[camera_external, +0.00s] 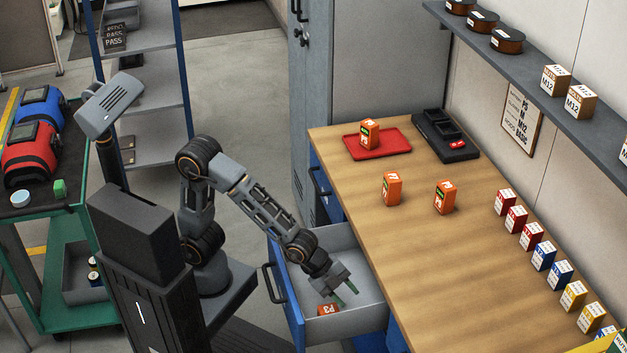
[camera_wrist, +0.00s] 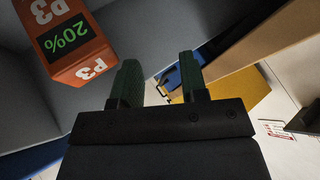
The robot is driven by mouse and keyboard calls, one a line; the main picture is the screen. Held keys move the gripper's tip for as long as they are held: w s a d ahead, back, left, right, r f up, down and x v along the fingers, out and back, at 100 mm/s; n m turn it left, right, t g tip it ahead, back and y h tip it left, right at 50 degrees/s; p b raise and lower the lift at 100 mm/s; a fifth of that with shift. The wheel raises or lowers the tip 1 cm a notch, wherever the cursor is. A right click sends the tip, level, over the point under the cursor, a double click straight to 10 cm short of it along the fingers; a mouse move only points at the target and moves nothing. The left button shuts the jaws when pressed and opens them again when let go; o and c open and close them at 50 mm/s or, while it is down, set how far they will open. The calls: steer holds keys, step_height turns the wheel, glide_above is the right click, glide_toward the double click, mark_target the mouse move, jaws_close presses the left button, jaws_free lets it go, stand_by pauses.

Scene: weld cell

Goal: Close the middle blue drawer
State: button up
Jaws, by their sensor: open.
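The blue drawer (camera_external: 290,302) stands pulled out from the wooden bench, with a dark handle (camera_external: 269,283) on its front. Other blue fronts show farther along and nearer on the bench. An orange P3 box (camera_external: 328,309) lies inside the drawer; it also shows at upper left in the wrist view (camera_wrist: 78,42), marked 20%. My gripper (camera_external: 346,292) is open and empty, pointing down over the drawer's inside, close to the box. In the wrist view its green fingers (camera_wrist: 158,82) stand apart; the left one is beside the box, and contact cannot be told.
The wooden benchtop (camera_external: 400,260) holds two orange boxes (camera_external: 392,188), a red tray (camera_external: 365,150) with another, a black tray (camera_external: 445,135) and a row of small boxes (camera_external: 530,236) along the wall. A green cart (camera_external: 45,215) stands left. Floor beyond the drawer is clear.

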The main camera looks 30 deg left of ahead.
mark_target(268, 282)
steer(key=s+a+r+p, duration=0.1)
steer(key=s+a+r+y+p, duration=0.1)
steer(key=r, duration=0.1)
steer(key=s+a+r+y, duration=0.1)
steer(key=r, duration=0.1)
steer(key=shift+s+m+p, duration=0.4)
steer(key=s+a+y, duration=0.1)
steer(key=a, duration=0.1)
steer(key=s+a+y, duration=0.2)
steer(key=s+a+y+b, duration=0.1)
steer(key=a, duration=0.1)
steer(key=shift+s+a+r+t, duration=0.15)
steer(key=shift+s+r+t, duration=0.1)
steer(key=shift+t, duration=0.15)
steer(key=s+a+r+t+y, duration=0.25)
steer(key=a+r+y, duration=0.25)
steer(key=a, duration=0.5)
steer(key=shift+t, duration=0.25)
steer(key=b+x, duration=0.1)
steer(key=x, duration=0.3)
steer(key=b+x, duration=0.1)
steer(key=x, duration=0.4)
steer(key=b+x, duration=0.1)
steer(key=x, duration=0.3)
steer(key=shift+w+d, duration=0.25)
steer(key=shift+w, duration=0.05)
jaws_close()
